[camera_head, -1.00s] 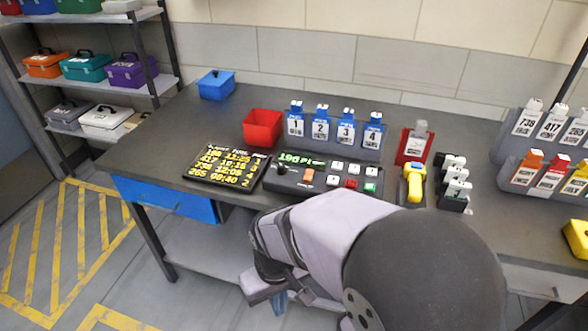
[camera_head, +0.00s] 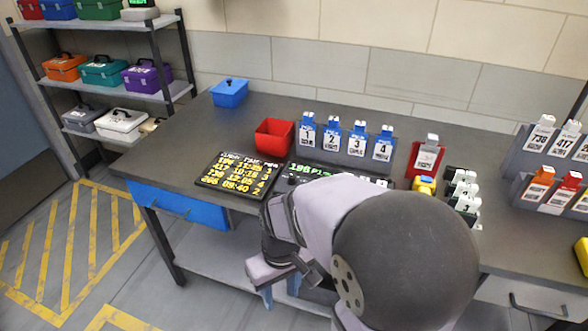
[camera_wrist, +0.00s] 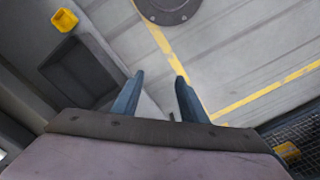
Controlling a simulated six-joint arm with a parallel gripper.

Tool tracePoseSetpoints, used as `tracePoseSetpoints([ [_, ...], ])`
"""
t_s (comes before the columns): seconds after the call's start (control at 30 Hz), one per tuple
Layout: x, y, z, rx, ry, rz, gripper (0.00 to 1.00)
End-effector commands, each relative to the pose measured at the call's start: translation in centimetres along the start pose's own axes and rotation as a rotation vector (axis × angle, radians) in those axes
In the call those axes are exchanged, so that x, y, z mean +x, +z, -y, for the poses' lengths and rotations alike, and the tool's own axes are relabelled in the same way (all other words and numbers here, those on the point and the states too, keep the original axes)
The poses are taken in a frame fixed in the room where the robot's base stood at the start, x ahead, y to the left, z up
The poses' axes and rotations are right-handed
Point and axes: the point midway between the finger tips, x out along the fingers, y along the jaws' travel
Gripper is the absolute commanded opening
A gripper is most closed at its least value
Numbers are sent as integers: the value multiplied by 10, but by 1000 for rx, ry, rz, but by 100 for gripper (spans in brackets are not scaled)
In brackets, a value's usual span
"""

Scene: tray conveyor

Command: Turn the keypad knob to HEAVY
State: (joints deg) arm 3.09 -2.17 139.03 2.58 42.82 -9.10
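The keypad (camera_head: 311,172) lies on the table in the head view, with its green display "196 P1…" showing at its back edge. My arm covers most of its buttons. A small dark knob (camera_head: 292,181) shows at its left end, close to my arm; its setting cannot be read. My gripper (camera_head: 280,300) hangs below the table's front edge, apart from the keypad. In the wrist view my gripper (camera_wrist: 159,76) has its two blue fingers apart with nothing between them, over the floor.
A black board with yellow writing (camera_head: 237,175) lies left of the keypad. Behind stand a red bin (camera_head: 274,139), blue numbered holders (camera_head: 345,142) and a red card holder (camera_head: 426,158). A yellow scanner (camera_head: 424,186) is right.

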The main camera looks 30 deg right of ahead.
Motion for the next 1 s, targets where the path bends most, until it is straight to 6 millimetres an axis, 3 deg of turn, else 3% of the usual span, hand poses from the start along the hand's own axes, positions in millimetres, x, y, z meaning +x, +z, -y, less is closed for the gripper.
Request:
tracePoseSetpoints([
  [0.03, -19, -17, -6, -20, -12, -6, 40],
  [0.27, -74, -108, -48, -205, -87, -64, 40],
  [0.5, -115, -191, -119, -436, -136, -186, 40],
  [0.73, -134, -234, -180, -617, -132, -300, 40],
  [1.0, -138, -248, -206, -706, -117, -356, 40],
])
